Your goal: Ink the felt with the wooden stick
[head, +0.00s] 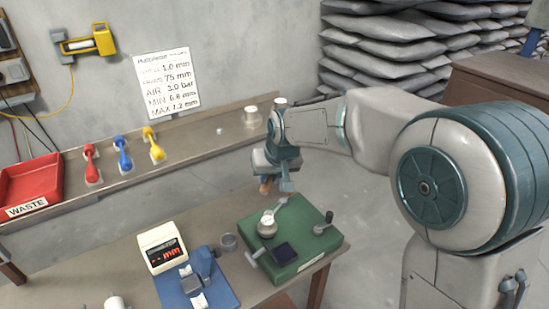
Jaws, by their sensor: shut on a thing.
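My gripper (276,181) is above the back left part of a green block (313,247) on the table. It is shut on a small brown thing (265,185), which looks like part of the wooden stick; the gripper hides the rest. On the block stand a round metal piece (267,228) with a pale top and a dark square pad (285,253) in front of it. I cannot tell for sure which of these is the felt. The brown thing appears above the round piece and apart from it.
A grey lever (283,203) and a black-topped handle (325,224) rise from the block. A shelf (200,145) runs along the wall behind, with a red waste tray (32,182).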

